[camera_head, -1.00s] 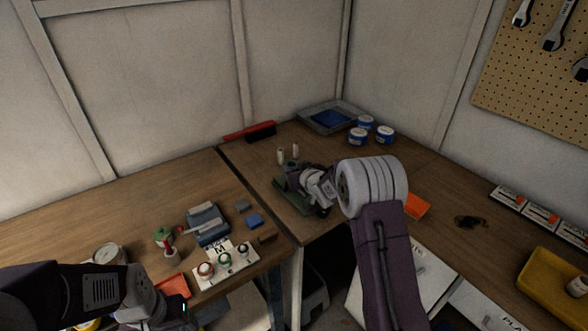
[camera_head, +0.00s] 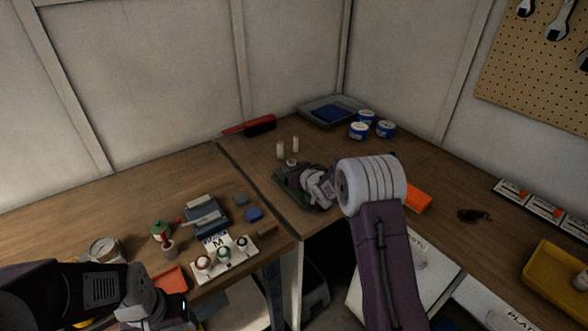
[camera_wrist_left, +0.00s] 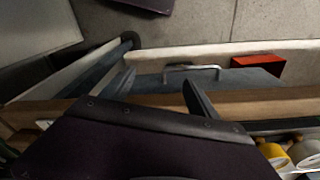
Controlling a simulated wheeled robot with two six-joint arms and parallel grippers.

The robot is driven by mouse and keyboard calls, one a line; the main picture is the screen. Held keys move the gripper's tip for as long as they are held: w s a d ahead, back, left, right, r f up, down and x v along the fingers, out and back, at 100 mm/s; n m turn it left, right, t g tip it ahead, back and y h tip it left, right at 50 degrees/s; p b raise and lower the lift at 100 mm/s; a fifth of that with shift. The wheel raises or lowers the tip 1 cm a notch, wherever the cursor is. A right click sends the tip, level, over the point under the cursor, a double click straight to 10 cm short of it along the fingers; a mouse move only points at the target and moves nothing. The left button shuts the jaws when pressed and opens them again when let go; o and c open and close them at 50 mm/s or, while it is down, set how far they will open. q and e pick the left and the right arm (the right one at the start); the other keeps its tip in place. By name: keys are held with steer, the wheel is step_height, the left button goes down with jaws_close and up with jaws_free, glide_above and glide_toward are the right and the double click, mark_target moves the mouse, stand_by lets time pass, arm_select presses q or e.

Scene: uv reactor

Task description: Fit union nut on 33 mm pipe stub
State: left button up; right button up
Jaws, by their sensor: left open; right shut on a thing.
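My right gripper (camera_head: 294,174) is over a dark green fixture (camera_head: 281,182) near the inner edge of the far bench. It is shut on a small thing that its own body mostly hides. A small pale round part (camera_head: 291,163) shows at its tip; I cannot tell whether this is the union nut or the end of the pipe stub. Two pale upright cylinders (camera_head: 280,150) (camera_head: 295,144) stand just beyond. My left gripper (camera_wrist_left: 160,88) is open and empty in the left wrist view, above the bench edge; its tips are out of the head view.
A card (camera_head: 226,260) with several round fittings, a blue-grey device (camera_head: 206,218) and a red tray (camera_head: 170,281) are on the left bench. White-and-blue tubs (camera_head: 359,131), a grey tray (camera_head: 318,108) and an orange block (camera_head: 417,200) are on the far bench. A yellow bin (camera_head: 553,285) is at right.

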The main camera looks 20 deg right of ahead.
steer(key=shift+f+b, duration=0.3)
steer(key=shift+f, duration=0.2)
steer(key=o, duration=1.4)
steer(key=v, duration=0.9)
